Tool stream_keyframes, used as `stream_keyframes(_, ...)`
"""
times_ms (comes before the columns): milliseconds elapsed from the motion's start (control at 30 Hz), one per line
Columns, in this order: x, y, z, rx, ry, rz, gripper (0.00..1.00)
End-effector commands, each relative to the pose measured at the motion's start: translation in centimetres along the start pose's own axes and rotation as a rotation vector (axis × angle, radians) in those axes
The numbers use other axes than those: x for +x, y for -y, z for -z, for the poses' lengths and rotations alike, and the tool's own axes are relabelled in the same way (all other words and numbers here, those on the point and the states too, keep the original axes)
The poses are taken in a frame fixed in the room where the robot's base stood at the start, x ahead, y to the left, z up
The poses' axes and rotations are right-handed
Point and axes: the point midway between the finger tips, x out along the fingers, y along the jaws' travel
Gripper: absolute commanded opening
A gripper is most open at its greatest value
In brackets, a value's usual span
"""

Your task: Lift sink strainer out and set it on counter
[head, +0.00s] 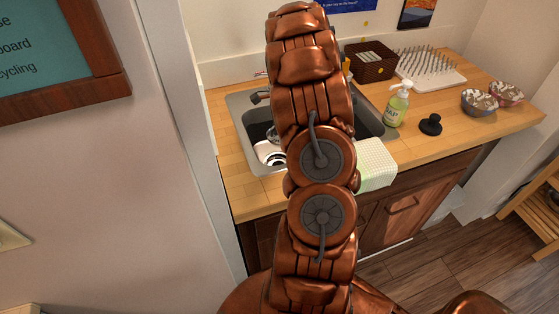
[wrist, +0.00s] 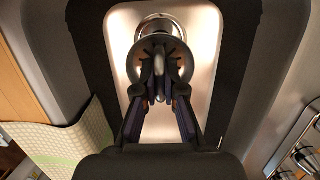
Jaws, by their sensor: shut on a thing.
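The sink strainer (wrist: 140,62) is a round, shiny metal piece in the upper middle of the wrist view, over the pale basin floor. My gripper (wrist: 160,82) is shut on its upright middle part, with a dark finger on each side. In the head view the sink (head: 244,104) is set into the wooden counter (head: 233,170). My arm covers much of the sink and hides the gripper there.
A checked towel (head: 376,166) hangs over the counter's front edge. To the right stand a soap bottle (head: 397,104), a black stopper (head: 430,125) and two bowls (head: 479,103). A dark basket (head: 370,63) and white drying rack (head: 445,78) are behind. Bare counter lies around the stopper.

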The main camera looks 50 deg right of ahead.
Motion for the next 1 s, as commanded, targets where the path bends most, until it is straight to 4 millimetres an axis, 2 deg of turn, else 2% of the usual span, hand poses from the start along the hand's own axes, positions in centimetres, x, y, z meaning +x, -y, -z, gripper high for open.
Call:
stream_keyframes(400,-3.4,0.1,-0.6,-0.001,-0.001,0.004,0.0)
stream_keyframes(867,-3.9,0.1,-0.7,0.0,-0.001,0.002,0.0)
stream_keyframes(1000,-4.6,0.1,-0.6,0.004,0.0,0.004,0.0)
